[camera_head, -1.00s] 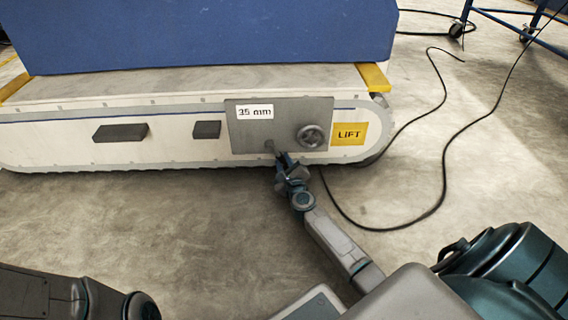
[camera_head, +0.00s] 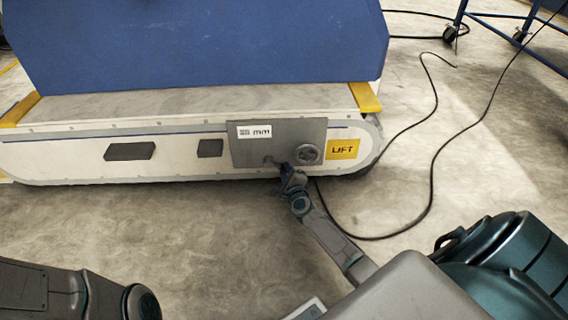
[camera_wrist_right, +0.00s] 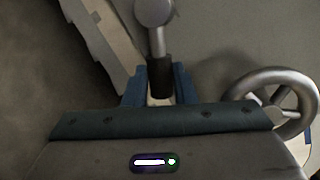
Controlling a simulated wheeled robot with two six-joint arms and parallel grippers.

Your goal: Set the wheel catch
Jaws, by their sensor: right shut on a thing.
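The catch lever (camera_wrist_right: 158,45) shows in the right wrist view as a metal rod with a round grey hub and a dark grip. My right gripper (camera_wrist_right: 159,86) is shut on that dark grip, one blue finger on each side. In the head view my right gripper (camera_head: 281,167) is at the lower part of the grey panel (camera_head: 245,150), just left of and below the handwheel (camera_head: 307,153). The handwheel also shows in the right wrist view (camera_wrist_right: 235,85), apart from the fingers. The left gripper is out of view.
The panel has a white display (camera_head: 254,131) ending in "mm"; its digits are unreadable. A yellow LIFT label (camera_head: 342,149) is right of the wheel. Dark blocks (camera_head: 129,151) stick out left of the panel. A black cable (camera_head: 432,190) lies on the floor.

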